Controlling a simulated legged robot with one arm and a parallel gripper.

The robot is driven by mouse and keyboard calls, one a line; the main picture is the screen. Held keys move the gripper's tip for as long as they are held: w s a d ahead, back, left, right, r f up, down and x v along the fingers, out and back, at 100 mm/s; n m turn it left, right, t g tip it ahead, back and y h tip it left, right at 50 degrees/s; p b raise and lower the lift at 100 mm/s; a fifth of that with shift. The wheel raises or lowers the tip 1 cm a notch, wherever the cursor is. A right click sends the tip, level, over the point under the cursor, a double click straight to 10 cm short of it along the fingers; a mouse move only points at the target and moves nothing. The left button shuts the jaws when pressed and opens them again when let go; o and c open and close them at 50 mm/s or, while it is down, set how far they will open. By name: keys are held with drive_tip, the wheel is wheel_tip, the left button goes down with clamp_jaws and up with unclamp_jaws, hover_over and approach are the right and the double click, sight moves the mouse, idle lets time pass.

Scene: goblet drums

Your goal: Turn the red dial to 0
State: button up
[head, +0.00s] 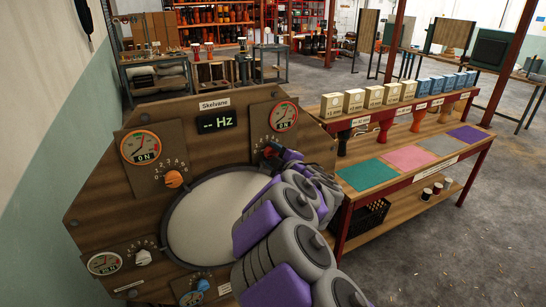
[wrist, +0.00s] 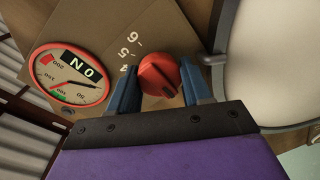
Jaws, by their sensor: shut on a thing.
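The red dial (wrist: 159,74) is a round knob with a dark pointer line, on a brown panel plate with the numbers 4, 5 and 6 beside it in the wrist view. My gripper (wrist: 160,88) has one blue finger on each side of the dial and is shut on it. The 0 mark is not visible there.
The wooden panel (head: 120,205) holds a pale drum skin (head: 195,225), an orange dial (head: 174,179), a white dial (head: 143,257), a blue dial (head: 192,298) and a display (head: 217,123) reading "-- Hz". A bench (head: 400,190) with coloured mats stands right.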

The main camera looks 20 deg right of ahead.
idle(0.4)
drive_tip(key=o, duration=1)
drive_tip(key=shift+o, duration=0.2)
drive_tip(key=shift+s, duration=0.1)
drive_tip(key=s+d+r+b, duration=0.1)
drive_tip(key=s+b, duration=0.2)
drive_tip(key=s, duration=1.4)
drive_tip(key=shift+d+r, duration=0.1)
drive_tip(key=shift+d, duration=0.05)
